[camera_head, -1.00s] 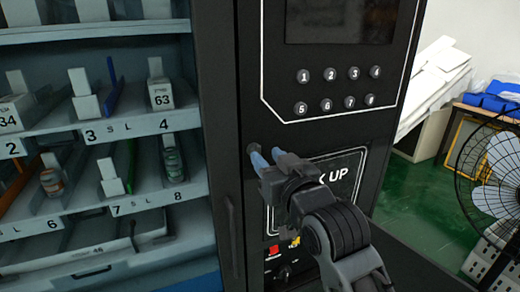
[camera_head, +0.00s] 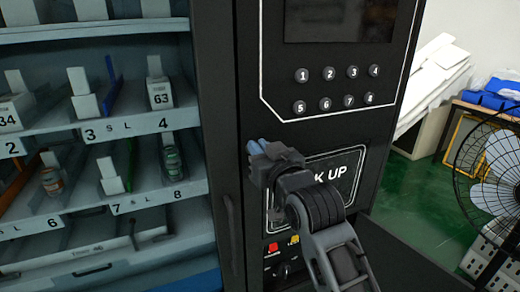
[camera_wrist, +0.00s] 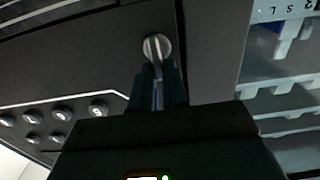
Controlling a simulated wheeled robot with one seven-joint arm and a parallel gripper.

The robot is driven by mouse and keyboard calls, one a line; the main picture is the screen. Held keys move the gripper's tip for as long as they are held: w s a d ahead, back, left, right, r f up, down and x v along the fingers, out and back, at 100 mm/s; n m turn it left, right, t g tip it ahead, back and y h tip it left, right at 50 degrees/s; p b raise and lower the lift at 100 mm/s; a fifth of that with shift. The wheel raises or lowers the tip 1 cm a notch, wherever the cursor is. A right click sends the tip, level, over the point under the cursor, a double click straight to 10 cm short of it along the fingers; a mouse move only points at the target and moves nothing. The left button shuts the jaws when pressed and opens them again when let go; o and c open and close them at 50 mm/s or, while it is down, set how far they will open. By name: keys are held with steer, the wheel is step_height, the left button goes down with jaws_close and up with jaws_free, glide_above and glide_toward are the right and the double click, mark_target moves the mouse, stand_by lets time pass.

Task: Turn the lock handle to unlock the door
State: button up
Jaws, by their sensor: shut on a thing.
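The lock handle (camera_wrist: 157,46) is a silvery round lock with a narrow lever on the black front of the vending machine. It shows in the wrist view at the upper middle. The lever runs down between the two dark fingers of my gripper (camera_head: 257,147), which is shut on it. In the head view, my gripper is at the panel left of the PICK UP sign and hides the lock. The door (camera_head: 229,120) looks closed. I cannot tell how far the lever is turned.
Round number buttons (camera_head: 326,104) are above my gripper, and the pickup panel (camera_head: 345,165) is to its right. A vertical door pull (camera_head: 232,235) is below left. Product shelves (camera_head: 95,210) fill the left. A fan (camera_head: 490,165) stands at right.

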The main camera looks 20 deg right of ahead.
jaws_close()
steer(key=shift+m, duration=0.3)
steer(key=m+p, duration=0.1)
steer(key=m, duration=0.4)
steer(key=d+f+m+p, duration=0.1)
steer(key=m, duration=0.5)
steer(key=d+f+m, duration=0.1)
steer(key=m, duration=0.5)
steer(key=shift+p, duration=0.4)
steer(key=shift+m, duration=0.3)
steer(key=o, duration=0.6)
jaws_free()
